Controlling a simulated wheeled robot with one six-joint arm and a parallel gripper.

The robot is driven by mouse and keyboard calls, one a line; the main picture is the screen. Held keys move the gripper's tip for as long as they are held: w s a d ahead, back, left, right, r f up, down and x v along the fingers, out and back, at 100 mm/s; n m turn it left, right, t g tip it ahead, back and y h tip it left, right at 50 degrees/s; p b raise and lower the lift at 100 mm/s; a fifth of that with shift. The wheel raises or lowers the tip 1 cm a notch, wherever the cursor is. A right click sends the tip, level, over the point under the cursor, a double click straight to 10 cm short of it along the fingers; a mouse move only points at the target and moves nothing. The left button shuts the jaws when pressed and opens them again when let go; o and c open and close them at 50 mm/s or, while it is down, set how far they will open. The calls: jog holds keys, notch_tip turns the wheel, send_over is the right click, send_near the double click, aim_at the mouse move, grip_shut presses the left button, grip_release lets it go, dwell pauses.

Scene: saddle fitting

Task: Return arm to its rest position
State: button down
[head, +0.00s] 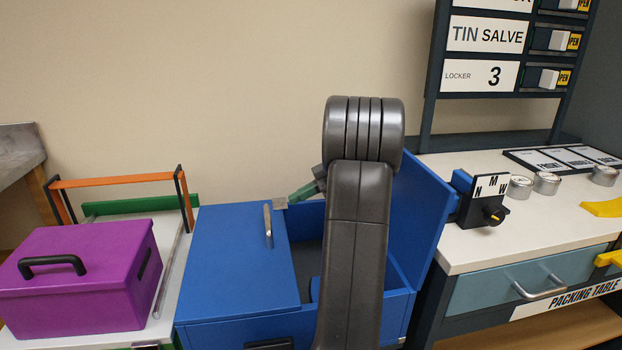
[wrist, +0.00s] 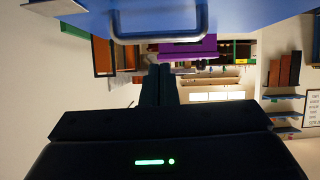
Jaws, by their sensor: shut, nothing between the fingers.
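My arm (head: 358,230) rises in the middle of the head view, in front of the blue chest (head: 230,332), and hides part of it. My gripper (head: 283,203) sticks out to the left from behind the arm, close to the metal handle (head: 268,225) on the chest's blue lid (head: 228,255). I cannot tell whether it touches the handle. In the wrist view the gripper's dark fingers (wrist: 158,85) are together with nothing between them. The wrist picture looks upside down, with a metal handle (wrist: 160,38) along its top.
A purple box (head: 85,280) with a black handle stands at the left, by an orange-barred rack (head: 110,180). At the right is the packing table (head: 480,205) with tins (head: 546,183) and a black dial block (head: 484,208). A locker shelf (head: 487,75) stands behind it.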

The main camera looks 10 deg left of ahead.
aim_at(269, 216)
dwell(0.3)
jog(key=x, duration=0.2)
jog(key=f+b+x, duration=0.1)
jog(key=x, duration=0.2)
jog(key=shift+f, duration=0.1)
dwell(0.3)
